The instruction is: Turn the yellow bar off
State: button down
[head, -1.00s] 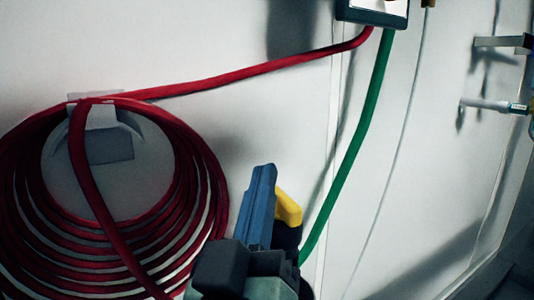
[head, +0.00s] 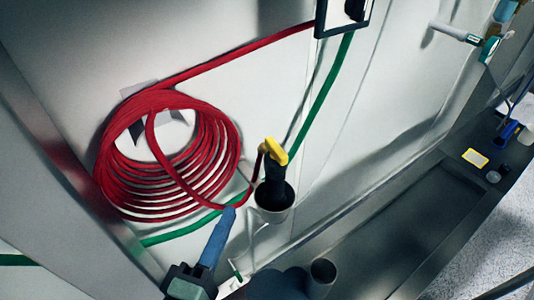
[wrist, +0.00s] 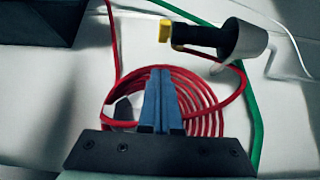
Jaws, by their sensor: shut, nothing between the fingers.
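The yellow bar (head: 276,151) sits at the top of a black spray-nozzle-like handle (head: 271,185), which stands in a grey cup-shaped holder (head: 273,212) by the wall. In the head view the bar slants down to the right. In the wrist view the yellow bar (wrist: 164,31) shows at the top centre, on the left end of the black handle. My gripper (head: 229,213) has blue fingers, shut and empty, below and left of the handle in the head view. In the wrist view the fingertips (wrist: 160,72) point up below the bar, apart from it in the picture.
A coiled red hose (head: 170,160) hangs on the white wall left of the handle. A green hose (head: 325,95) runs down behind it. A dark trough (head: 400,225) lies to the right. A white-handled valve (head: 450,32) is at the upper right.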

jog(key=p, duration=0.4)
send_near(274, 152)
jog(key=w+a, duration=0.2)
jog(key=w, duration=0.2)
jog(key=d, duration=0.1)
jog(key=w+d, duration=0.1)
jog(key=shift+d+p, duration=0.3)
jog(key=shift+p, duration=0.1)
jog(key=shift+w+d, duration=0.35)
jog(key=shift+d, duration=0.1)
jog(key=shift+y, duration=0.3)
jog(key=shift+s+n, duration=0.1)
jog(key=shift+n, duration=0.2)
